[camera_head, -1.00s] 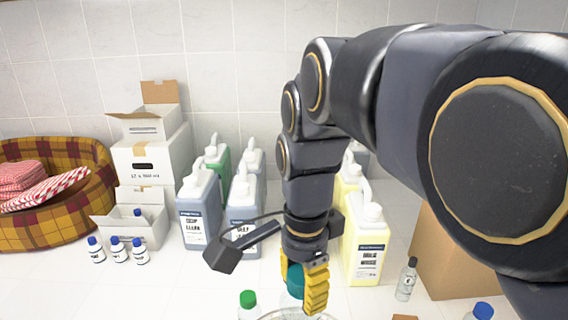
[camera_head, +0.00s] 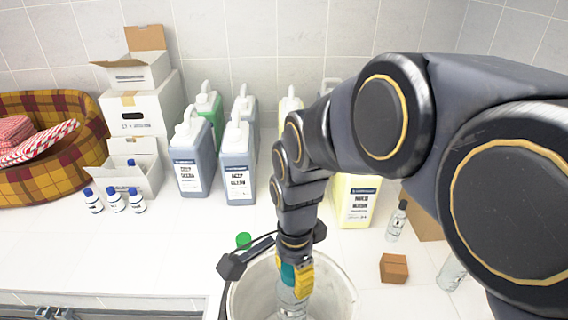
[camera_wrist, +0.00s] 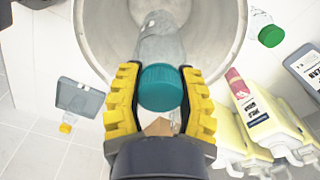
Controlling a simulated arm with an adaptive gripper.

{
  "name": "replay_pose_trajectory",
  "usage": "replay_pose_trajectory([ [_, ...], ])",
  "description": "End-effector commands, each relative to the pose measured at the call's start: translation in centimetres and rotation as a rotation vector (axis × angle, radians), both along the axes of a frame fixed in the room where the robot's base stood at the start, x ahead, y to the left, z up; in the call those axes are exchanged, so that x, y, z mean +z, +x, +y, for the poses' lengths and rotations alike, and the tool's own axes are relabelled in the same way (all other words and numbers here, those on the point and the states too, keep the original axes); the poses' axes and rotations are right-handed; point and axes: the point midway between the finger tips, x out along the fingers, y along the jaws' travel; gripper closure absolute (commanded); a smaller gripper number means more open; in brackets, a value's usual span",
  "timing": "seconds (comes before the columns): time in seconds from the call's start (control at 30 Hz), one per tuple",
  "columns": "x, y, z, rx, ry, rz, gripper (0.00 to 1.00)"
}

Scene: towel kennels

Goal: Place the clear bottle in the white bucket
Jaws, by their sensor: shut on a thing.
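My gripper (camera_head: 296,276) is shut on the clear bottle (camera_head: 291,303), gripping it near its teal cap. In the wrist view, the yellow fingers of my gripper (camera_wrist: 160,100) stand on both sides of the teal-capped bottle (camera_wrist: 162,46). The white bucket (camera_head: 338,296) stands at the bottom middle of the head view, partly cut off. The bottle's body points down into the mouth of the bucket, which also shows in the wrist view (camera_wrist: 103,40). I cannot tell whether the bottle touches the bottom of the bucket.
A green-capped bottle (camera_head: 243,240) is behind the bucket. A brown box (camera_head: 393,268) and a black-capped clear bottle (camera_head: 397,222) are to the right. Several jugs (camera_head: 238,168) line the wall. Small blue-capped bottles (camera_head: 115,200) and a plaid basket (camera_head: 40,190) are left.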

Motion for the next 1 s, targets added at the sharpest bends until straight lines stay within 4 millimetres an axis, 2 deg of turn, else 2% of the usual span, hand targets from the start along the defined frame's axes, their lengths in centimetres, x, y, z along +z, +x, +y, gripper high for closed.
replay_pose_trajectory([
  [0.1,-1.2,0.1,0.0,0.0,0.0,0.0,0.96],
  [0.3,-2.3,0.0,0.0,0.0,0.0,0.001,0.96],
  [0.67,-2.5,0.1,0.0,0.0,0.001,-0.002,0.96],
  [0.7,-2.5,0.1,0.0,0.0,0.001,-0.002,0.46],
  [0.73,-2.5,0.1,0.0,0.0,0.001,-0.002,0.34],
  [1.0,-2.5,0.1,0.0,0.0,0.001,-0.002,0.34],
])
